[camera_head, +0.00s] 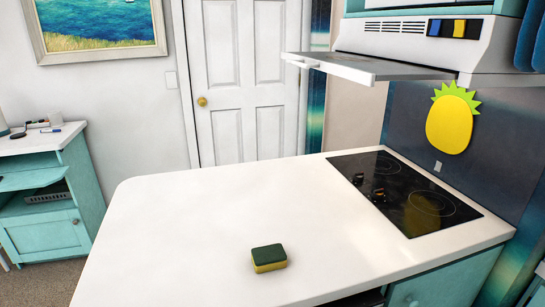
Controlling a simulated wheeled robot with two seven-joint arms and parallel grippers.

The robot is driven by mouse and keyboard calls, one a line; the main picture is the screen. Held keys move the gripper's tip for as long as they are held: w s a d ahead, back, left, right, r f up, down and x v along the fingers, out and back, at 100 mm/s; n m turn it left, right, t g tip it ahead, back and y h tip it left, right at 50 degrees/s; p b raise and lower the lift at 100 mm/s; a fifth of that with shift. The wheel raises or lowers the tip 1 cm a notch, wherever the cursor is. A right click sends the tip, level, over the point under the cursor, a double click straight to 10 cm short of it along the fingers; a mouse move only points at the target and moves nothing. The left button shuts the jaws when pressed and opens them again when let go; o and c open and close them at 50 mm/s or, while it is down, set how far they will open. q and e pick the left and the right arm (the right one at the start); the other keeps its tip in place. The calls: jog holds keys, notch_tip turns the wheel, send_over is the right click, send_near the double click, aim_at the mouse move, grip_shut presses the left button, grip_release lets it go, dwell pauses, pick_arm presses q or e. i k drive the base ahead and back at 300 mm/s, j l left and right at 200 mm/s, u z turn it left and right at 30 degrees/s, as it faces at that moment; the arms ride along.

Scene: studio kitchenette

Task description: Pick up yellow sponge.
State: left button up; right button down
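The yellow sponge (269,258) has a dark green top layer and yellow sides. Neither of my grippers shows in the head view.
A black cooktop (405,192) with knobs is set into the counter at the right. A range hood (375,68) juts out above the counter's back right. A teal cabinet (48,205) stands at the left. The counter around the sponge is clear.

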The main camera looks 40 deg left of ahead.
aim_at(270, 257)
jog(key=u, duration=1.3)
